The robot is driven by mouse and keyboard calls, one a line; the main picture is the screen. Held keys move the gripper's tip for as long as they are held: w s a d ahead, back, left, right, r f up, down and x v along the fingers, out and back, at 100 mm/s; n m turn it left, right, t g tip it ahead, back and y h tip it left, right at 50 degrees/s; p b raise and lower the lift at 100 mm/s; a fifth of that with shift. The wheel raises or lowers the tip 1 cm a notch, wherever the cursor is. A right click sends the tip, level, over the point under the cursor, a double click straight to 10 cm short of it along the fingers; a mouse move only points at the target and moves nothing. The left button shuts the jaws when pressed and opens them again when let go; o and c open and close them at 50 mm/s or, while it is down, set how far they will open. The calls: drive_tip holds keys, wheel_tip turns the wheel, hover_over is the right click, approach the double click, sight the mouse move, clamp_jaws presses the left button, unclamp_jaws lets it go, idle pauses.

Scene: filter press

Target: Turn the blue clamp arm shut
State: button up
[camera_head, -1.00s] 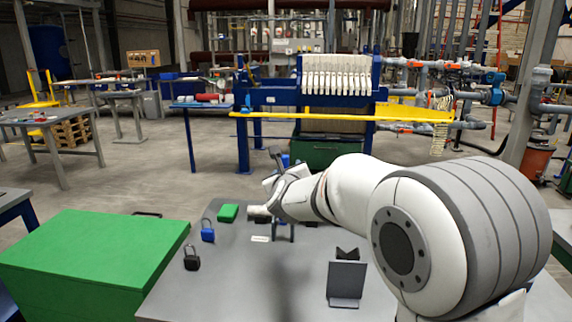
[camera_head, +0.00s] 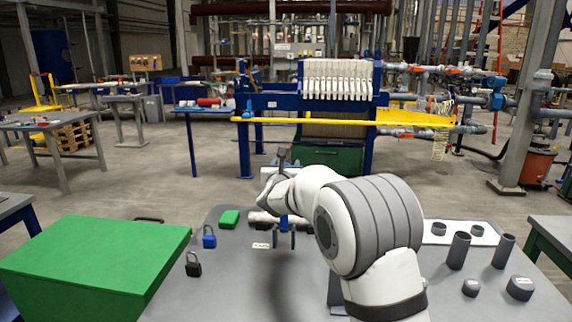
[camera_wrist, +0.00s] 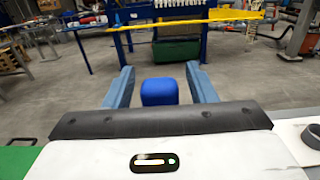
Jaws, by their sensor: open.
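In the wrist view, my gripper (camera_wrist: 160,76) is open, with one blue-grey finger on each side of a bright blue block with rounded edges. The block looks like the end of the blue clamp arm (camera_wrist: 159,91). It lies between the fingers, with a visible gap on each side. In the head view, a small part of blue (camera_head: 284,222) shows beside a pale cylinder (camera_head: 263,218) on the grey table. My own wrist hides most of the clamp there, so its turn angle cannot be told.
On the grey table are a blue padlock (camera_head: 209,237), a black padlock (camera_head: 193,264) and a green block (camera_head: 230,218). A large green box (camera_head: 95,262) stands at left. Upright dark tubes (camera_head: 459,250) and a white mat (camera_head: 437,237) are at right. The filter press (camera_head: 340,80) stands behind.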

drive_tip(key=shift+c, duration=0.5)
clamp_jaws()
drive_tip(key=shift+w+r, duration=0.1)
